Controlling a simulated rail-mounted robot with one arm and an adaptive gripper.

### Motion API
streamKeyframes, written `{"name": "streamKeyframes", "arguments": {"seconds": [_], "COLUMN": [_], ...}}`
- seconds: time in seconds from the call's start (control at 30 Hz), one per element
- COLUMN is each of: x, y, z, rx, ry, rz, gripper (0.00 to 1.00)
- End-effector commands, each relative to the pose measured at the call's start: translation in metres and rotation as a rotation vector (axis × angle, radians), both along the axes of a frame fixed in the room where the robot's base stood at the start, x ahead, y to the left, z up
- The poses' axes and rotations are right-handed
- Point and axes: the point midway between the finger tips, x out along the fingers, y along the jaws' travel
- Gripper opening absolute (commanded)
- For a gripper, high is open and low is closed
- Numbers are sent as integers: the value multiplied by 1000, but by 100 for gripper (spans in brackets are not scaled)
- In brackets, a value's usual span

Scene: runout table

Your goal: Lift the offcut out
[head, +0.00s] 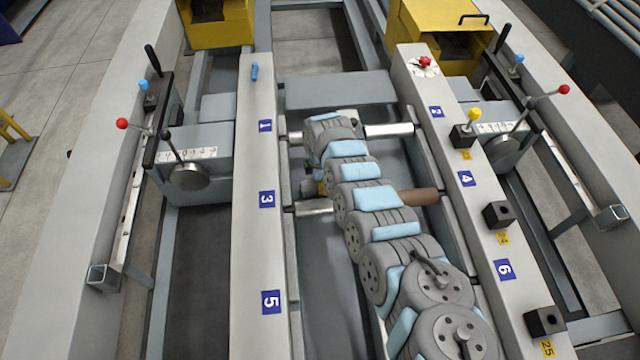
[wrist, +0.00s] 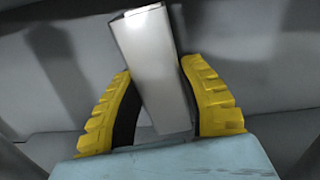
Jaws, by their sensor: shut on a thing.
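In the wrist view, the offcut (wrist: 155,75) is a pale grey, straight-edged metal piece. It stands slightly tilted between the two yellow fingers of my gripper (wrist: 158,70). The gripper is shut on it, and the offcut reaches past the fingertips. In the head view, only a bit of my gripper (head: 321,187) shows at the left edge of my arm, low between the two rails. The offcut is hidden there by my arm, and its height above the surface below cannot be told.
Numbered rails flank the trough: the left rail (head: 255,230) and the right rail (head: 465,205). A silver roller (head: 392,130), a brown roller (head: 418,197) and a silver stub (head: 314,207) lie close around my arm. Black blocks (head: 498,214) stand on the right rail.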

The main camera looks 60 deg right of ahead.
Motion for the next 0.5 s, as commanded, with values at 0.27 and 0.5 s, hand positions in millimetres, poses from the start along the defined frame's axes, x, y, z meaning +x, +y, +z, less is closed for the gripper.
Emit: {"name": "streamKeyframes", "arguments": {"seconds": [0.27,0.5], "x": [-1,-1], "y": [-2,-2], "z": [42,102], "rx": [-2,-2], "ry": [-1,-2], "rz": [-3,-1], "gripper": [0,0]}}
